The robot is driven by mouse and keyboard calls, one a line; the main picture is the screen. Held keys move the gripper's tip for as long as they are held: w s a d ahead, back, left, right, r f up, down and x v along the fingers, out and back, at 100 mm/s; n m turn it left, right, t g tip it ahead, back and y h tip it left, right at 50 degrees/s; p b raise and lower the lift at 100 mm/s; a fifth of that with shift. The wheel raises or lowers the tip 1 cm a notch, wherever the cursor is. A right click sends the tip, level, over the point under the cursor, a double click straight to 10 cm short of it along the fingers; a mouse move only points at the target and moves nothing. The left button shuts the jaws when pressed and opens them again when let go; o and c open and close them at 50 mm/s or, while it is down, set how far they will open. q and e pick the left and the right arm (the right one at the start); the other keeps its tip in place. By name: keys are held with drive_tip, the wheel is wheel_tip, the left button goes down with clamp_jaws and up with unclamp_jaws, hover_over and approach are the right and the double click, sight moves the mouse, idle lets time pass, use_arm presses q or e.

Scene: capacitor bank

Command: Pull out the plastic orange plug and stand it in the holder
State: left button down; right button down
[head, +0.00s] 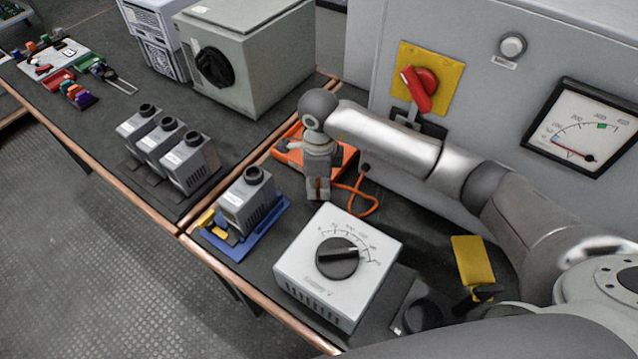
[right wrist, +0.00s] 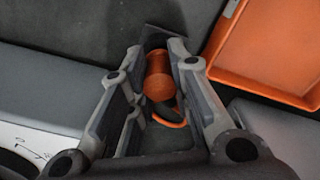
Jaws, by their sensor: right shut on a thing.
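My right gripper (head: 318,192) points down over the bench between the orange tray and the white dial box. In the right wrist view its fingers (right wrist: 158,85) are shut on the orange plug (right wrist: 158,77), a short rounded orange piece. An orange cord loop (right wrist: 170,123) shows below it. In the head view only a small reddish patch shows between the fingers, and the plug is mostly hidden. A dark stand with a round black part (head: 420,314) is at the front right; I cannot tell whether it is the holder. My left gripper is not in view.
The orange tray (head: 348,158) lies behind the gripper. An orange cord (head: 367,205) curves beside it near the cabinet wall. The white dial box (head: 300,262) stands in front. A grey capacitor (head: 250,203) stands on a blue tray (head: 272,226) to the left.

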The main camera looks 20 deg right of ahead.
drive_tip(key=shift+f+b, duration=0.4)
drive_tip(key=shift+f, duration=0.2)
drive_tip(key=c, duration=1.3)
unclamp_jaws()
drive_tip(key=shift+o, duration=0.2)
drive_tip(key=shift+r, duration=0.1)
wheel_tip(320, 180, up, 7)
drive_tip(key=shift+r, duration=0.15)
